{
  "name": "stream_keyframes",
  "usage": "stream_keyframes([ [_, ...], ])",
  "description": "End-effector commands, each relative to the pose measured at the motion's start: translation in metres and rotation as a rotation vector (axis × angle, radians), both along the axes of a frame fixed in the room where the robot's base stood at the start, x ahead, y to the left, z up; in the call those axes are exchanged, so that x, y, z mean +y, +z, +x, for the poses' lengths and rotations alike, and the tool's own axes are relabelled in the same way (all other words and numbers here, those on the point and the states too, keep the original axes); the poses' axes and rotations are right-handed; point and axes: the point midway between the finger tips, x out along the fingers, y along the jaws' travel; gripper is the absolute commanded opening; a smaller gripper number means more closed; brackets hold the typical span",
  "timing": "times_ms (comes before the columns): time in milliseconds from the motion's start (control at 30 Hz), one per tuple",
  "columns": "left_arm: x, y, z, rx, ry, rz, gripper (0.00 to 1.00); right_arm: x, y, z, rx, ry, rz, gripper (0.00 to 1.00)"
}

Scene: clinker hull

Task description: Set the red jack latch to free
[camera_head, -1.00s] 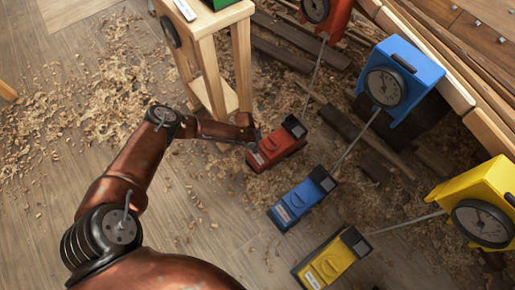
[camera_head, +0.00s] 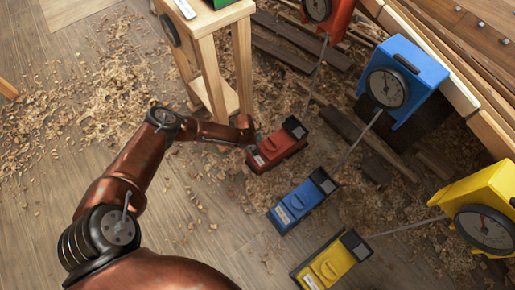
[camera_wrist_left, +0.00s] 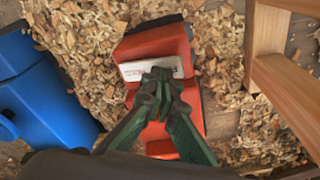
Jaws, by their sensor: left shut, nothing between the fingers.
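The red jack box (camera_head: 277,146) sits on the floor in the head view, beside the wooden stand. A rod runs from it up to a red gauge unit (camera_head: 327,14) at the top. In the left wrist view the red box (camera_wrist_left: 157,47) fills the middle, with a white label (camera_wrist_left: 150,68) on it. My left gripper (camera_wrist_left: 160,75) is shut and empty, its fingertips over the label's lower edge; I cannot tell if they touch. The fingers hide part of the box, and I cannot make out the latch's setting. In the head view the left gripper (camera_head: 252,146) is at the box's left end. My right gripper is not in view.
A blue box (camera_head: 302,199) and a yellow box (camera_head: 332,260) stand nearby, with rods to the blue gauge unit (camera_head: 403,78) and yellow gauge unit (camera_head: 482,210). The wooden stand (camera_head: 243,62) is close behind my left gripper. Shavings cover the floor.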

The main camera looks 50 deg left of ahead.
Motion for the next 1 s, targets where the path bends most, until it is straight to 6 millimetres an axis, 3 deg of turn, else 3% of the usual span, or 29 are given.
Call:
stream_keyframes([
  [1000, -0.001, -0.015, 0.000, 0.001, 0.000, -0.001, 0.00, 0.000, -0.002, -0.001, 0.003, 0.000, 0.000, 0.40],
])
